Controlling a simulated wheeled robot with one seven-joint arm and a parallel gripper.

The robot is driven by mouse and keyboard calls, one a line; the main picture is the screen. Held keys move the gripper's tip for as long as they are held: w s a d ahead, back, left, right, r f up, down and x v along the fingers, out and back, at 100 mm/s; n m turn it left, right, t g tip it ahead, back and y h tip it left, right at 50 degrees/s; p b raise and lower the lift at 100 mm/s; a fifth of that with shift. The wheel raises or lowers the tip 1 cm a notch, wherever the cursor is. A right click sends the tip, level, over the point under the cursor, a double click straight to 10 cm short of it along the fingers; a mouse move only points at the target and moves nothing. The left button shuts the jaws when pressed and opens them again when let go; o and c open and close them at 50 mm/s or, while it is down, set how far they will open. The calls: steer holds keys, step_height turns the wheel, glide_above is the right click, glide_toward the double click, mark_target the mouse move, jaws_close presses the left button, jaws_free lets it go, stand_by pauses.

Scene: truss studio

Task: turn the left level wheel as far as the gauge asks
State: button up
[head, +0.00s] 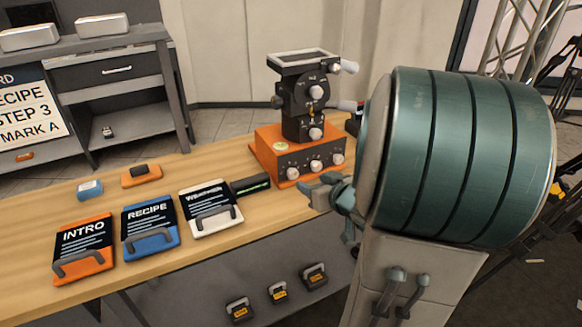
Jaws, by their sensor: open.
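An orange box (268,150) on the wooden bench carries a black column with a tray-like top. Three grey-white wheels sit along its front: the left wheel (292,173), the middle wheel (316,166) and the right wheel (338,159). A small round yellow-green disc (281,146) lies on the box's top; its marking is too small to read. A dark bar with a green strip (251,184) lies left of the box; I cannot tell which of these is the gauge. My gripper (322,188) is open, in front of and right of the left wheel, apart from it. My arm partly hides it.
Three cards on the bench, INTRO (84,248), RECIPE (150,227) and a white one (211,207), stand left of the box. A blue block (89,190) and an orange block (141,175) lie behind them. A grey shelf unit (108,85) stands at the back left.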

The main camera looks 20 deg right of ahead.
mark_target(294, 175)
steer(key=shift+p+x, duration=0.85)
steer(key=shift+p, duration=0.5)
steer(key=w+p, duration=0.1)
steer(key=p, duration=0.1)
steer(key=shift+w+a+f+p, duration=0.1)
steer(key=shift+w+p, duration=0.2)
steer(key=shift+p, duration=0.1)
steer(key=shift+w+a+f+p, duration=0.1)
steer(key=shift+w+f+p, duration=0.35)
steer(key=shift+p, duration=0.6)
steer(key=b+x, duration=0.1)
steer(key=x, duration=0.4)
steer(key=shift+w+f, duration=0.25)
steer(key=c, duration=1)
